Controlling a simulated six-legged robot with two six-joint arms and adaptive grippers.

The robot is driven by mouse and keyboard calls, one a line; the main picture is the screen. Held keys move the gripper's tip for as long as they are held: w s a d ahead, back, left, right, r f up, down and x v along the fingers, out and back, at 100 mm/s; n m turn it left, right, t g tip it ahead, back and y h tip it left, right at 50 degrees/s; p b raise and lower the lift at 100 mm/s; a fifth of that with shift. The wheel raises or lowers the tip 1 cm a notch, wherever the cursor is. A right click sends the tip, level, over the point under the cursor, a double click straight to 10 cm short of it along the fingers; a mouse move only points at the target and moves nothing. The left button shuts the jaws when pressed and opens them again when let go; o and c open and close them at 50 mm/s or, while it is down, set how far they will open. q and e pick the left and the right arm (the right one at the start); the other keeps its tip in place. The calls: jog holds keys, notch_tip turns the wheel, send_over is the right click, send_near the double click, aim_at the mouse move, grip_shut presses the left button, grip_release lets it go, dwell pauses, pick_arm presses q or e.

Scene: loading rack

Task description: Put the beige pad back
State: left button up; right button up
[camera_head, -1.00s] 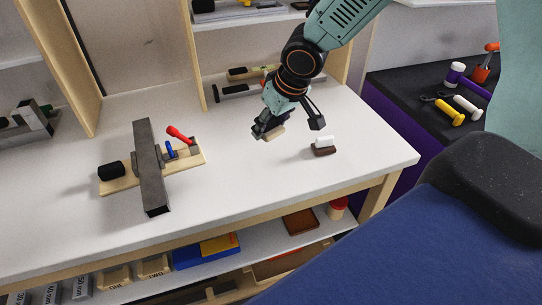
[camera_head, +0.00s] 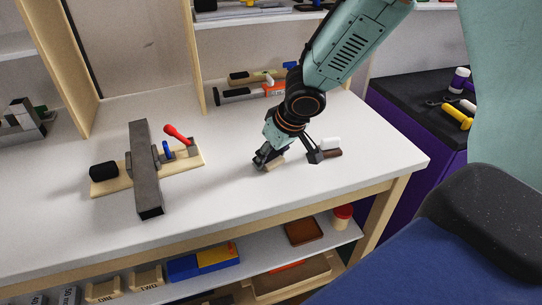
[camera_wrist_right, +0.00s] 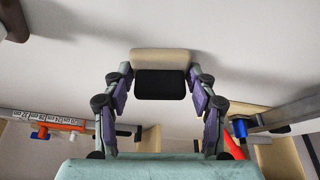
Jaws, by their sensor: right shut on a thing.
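The beige pad (camera_head: 275,164), with a black part (camera_wrist_right: 160,84) on its near side in the right wrist view, is held by my right gripper (camera_head: 287,157). In that view the pad (camera_wrist_right: 163,62) sits between the two fingertips. The pad is low over the white bench top (camera_head: 235,205), right of the wooden board; I cannot tell whether it touches the surface. My left gripper is not in view.
A white-and-brown block (camera_head: 332,142) lies just right of my gripper, partly hidden by a finger. A wooden board (camera_head: 110,187) with a grey bar (camera_head: 146,170) and red-handled clamp (camera_head: 176,134) stands left. The front middle of the bench is clear.

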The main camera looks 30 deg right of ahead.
jog(key=shift+s+d, duration=0.1)
jog(key=shift+s+f+b, duration=0.1)
jog(key=shift+b, duration=0.2)
jog(key=o, duration=1)
jog(key=shift+o, duration=1.1)
